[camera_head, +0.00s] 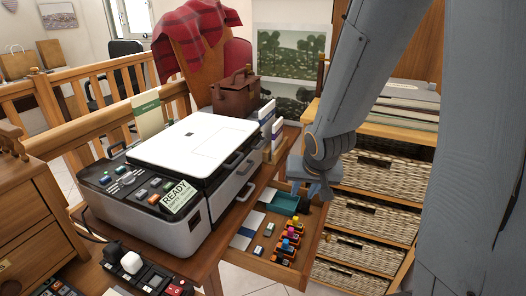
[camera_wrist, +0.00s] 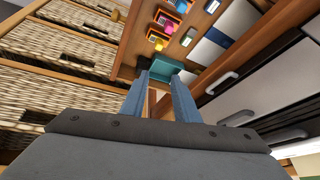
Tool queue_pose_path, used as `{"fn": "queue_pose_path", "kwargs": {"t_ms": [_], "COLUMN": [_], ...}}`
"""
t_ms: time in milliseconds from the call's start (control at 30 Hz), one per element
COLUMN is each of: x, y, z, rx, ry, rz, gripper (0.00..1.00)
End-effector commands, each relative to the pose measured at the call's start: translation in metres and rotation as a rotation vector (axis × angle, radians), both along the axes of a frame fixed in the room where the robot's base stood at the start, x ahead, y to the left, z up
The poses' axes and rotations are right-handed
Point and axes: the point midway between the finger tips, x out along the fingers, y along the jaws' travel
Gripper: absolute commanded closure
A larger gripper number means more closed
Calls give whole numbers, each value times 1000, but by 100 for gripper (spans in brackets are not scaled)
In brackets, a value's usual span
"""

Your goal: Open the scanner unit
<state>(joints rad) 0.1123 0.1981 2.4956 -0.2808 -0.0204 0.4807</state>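The scanner unit (camera_head: 195,143) is the white flat top of a grey and black printer (camera_head: 178,220) on the wooden desk, and it lies shut. Dark handles show on the printer's side facing my arm. The printer's pale side (camera_wrist: 262,85) fills the right of the wrist view, with grey handles on it. My gripper (camera_head: 318,190) is to the right of the printer, apart from it, above the open drawer's far end. In the wrist view its two blue fingers (camera_wrist: 161,98) are spread with nothing held between them; a teal tray shows beyond.
An open drawer (camera_head: 284,262) holds several coloured cartridges (camera_head: 290,238) and a teal tray (camera_head: 285,204). Wicker baskets (camera_head: 375,215) stand close on the right. A brown case (camera_head: 235,92) and books stand behind the printer. A READY label (camera_head: 178,196) is on its front panel.

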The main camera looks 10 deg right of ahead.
Motion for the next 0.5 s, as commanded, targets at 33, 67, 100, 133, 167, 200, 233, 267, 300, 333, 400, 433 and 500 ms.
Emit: {"fn": "queue_pose_path", "kwargs": {"t_ms": [33,67,100,133,167,200,233,267,300,333,400,433,500], "x": [24,39,56,69,82,96,106,115,126,133,146,150,155], "y": [-7,-9,-11,-12,-12,-12,-11,-10,-8,-6,-1,1,6], "z": [-12,-15,-17,-19,-20,-22,-22,-22,-22,-21,-19,-17,-13], "rx": [31,57,102,138,179,239,287,340,416,476,629,699,865], "ry": [-74,-126,-193,-242,-289,-349,-392,-434,-483,-517,-589,-614,-659], "rz": [-39,-61,-89,-107,-122,-142,-153,-166,-178,-187,-203,-207,-216], "gripper": [72,72,72,72,72,72,72,72,72,72,72,72,72]}}
